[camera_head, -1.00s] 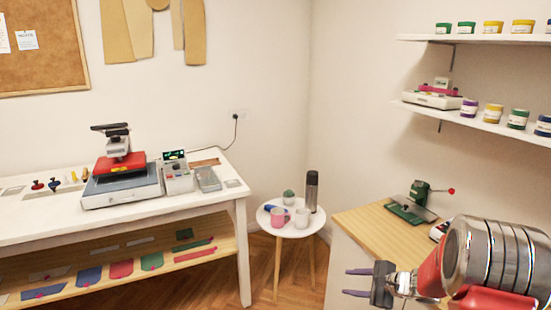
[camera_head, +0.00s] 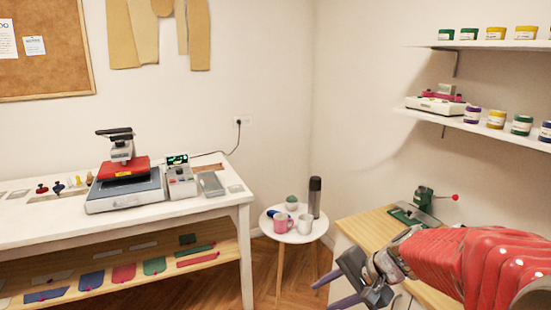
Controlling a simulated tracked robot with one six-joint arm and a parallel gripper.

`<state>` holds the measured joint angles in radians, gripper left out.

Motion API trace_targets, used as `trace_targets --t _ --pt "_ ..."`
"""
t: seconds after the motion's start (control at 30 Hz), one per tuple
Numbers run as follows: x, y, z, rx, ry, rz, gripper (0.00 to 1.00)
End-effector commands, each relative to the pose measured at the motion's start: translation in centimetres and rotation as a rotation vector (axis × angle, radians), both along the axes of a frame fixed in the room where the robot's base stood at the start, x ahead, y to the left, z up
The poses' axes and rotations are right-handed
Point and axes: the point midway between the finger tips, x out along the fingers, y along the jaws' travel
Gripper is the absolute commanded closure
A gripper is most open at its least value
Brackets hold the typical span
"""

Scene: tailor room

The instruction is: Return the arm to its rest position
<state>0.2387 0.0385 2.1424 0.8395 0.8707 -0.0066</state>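My gripper (camera_head: 330,292) is at the lower right, in front of the wooden bench and to the right of the round table's legs. Its two purple-grey fingers point left and are spread apart with nothing between them. My red arm comes in from the right edge and hides part of the bench.
A round white table (camera_head: 292,236) holds a pink mug (camera_head: 283,223), a white mug (camera_head: 305,224) and a dark bottle (camera_head: 314,197). A wooden bench (camera_head: 368,230) carries a green device (camera_head: 425,197). A white table (camera_head: 52,233) with a heat press (camera_head: 125,185) stands left. Shelves (camera_head: 486,129) hang above right.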

Motion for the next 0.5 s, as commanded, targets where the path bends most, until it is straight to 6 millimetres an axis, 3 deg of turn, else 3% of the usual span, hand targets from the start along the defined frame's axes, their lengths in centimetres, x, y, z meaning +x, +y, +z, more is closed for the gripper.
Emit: trace_targets --t 0.5 --pt "-9.9 1.1 4.0 -0.323 -0.111 0.278 0.60"
